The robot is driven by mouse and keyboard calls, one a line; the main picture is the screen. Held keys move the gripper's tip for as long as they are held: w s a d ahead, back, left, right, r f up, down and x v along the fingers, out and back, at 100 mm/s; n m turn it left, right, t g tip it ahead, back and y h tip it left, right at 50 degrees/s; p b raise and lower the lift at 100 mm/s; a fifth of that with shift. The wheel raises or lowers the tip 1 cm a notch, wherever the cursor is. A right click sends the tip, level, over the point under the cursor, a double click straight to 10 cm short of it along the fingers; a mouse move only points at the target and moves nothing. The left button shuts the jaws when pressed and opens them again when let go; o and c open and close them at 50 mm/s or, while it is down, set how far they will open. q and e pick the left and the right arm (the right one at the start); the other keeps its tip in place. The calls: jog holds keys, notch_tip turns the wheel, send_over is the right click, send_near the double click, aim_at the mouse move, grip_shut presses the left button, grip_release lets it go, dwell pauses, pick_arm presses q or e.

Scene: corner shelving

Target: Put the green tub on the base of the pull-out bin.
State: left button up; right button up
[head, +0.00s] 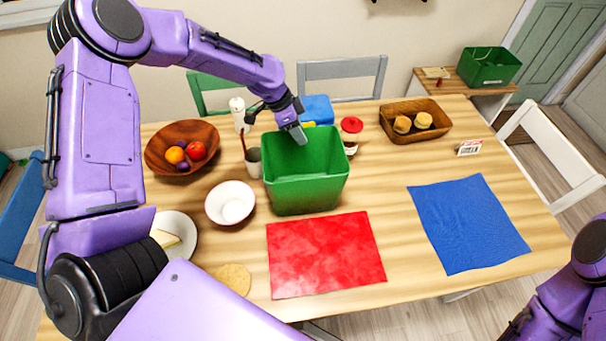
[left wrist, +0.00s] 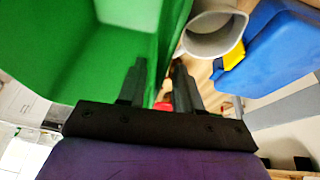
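The green tub (head: 306,185) stands upright on the wooden table, behind the red mat. My left gripper (head: 297,134) is at its back rim, pointing down. In the left wrist view the tub (left wrist: 60,50) fills the upper left. The fingers of my left gripper (left wrist: 158,85) are apart, with the tub's wall edge between them; a gap shows beside the right finger, so they do not look closed on it. My right gripper is hidden; only part of my right arm shows at the lower right. I cannot make out a pull-out bin or its base.
A fruit bowl (head: 181,163), white bowl (head: 230,203) and grey cup (head: 253,163) stand left of the tub. A blue container (head: 318,108) and red-lidded jar (head: 351,128) are behind it. A bread basket (head: 440,118) and blue mat (head: 468,225) lie right. A green crate (head: 488,68) stands behind.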

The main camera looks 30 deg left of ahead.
pick_arm(q)
jog(key=shift+s+r, duration=0.2)
jog(key=shift+s, duration=0.15)
jog(key=shift+w+d+f, duration=0.1)
jog(key=shift+w+f, duration=0.25)
jog(key=shift+s, duration=0.2)
grip_shut()
dwell(1.1)
